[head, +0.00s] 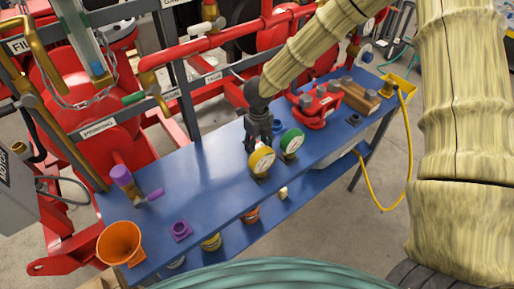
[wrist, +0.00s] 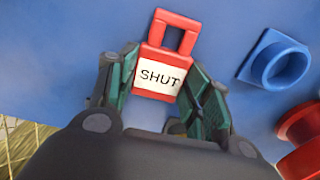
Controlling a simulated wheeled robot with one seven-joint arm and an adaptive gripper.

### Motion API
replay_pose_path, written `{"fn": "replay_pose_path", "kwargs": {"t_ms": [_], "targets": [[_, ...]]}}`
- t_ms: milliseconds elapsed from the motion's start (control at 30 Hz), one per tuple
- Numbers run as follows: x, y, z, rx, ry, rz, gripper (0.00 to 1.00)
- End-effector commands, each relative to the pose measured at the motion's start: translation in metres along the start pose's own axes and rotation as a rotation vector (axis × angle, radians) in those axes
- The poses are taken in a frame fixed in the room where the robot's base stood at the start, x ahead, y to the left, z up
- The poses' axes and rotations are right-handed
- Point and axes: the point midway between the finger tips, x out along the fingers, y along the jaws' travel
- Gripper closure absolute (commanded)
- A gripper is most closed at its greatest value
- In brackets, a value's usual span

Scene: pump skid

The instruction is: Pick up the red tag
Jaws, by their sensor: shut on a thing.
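The red tag (wrist: 172,40) has a square loop at its top and a white label reading "SHUT". It shows in the wrist view against the blue bench top. My gripper (wrist: 160,80) is shut on it, with one finger along each side of the label. In the head view my gripper (head: 257,137) points down over the middle of the blue bench, behind the yellow gauge. There the tag is mostly hidden by the fingers. I cannot tell whether it touches the bench.
A yellow gauge (head: 262,161) and a green gauge (head: 291,141) stand close by. A blue square-based socket (wrist: 276,61) and a red round part (wrist: 304,130) lie right of the tag. An orange funnel (head: 119,244) is at the bench's near left. Red pipes (head: 215,38) run behind.

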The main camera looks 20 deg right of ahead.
Motion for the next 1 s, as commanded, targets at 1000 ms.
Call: {"fn": "replay_pose_path", "kwargs": {"t_ms": [1000], "targets": [[-0.039,0.069,-0.016,-0.005,0.0,-0.001,0.74]]}}
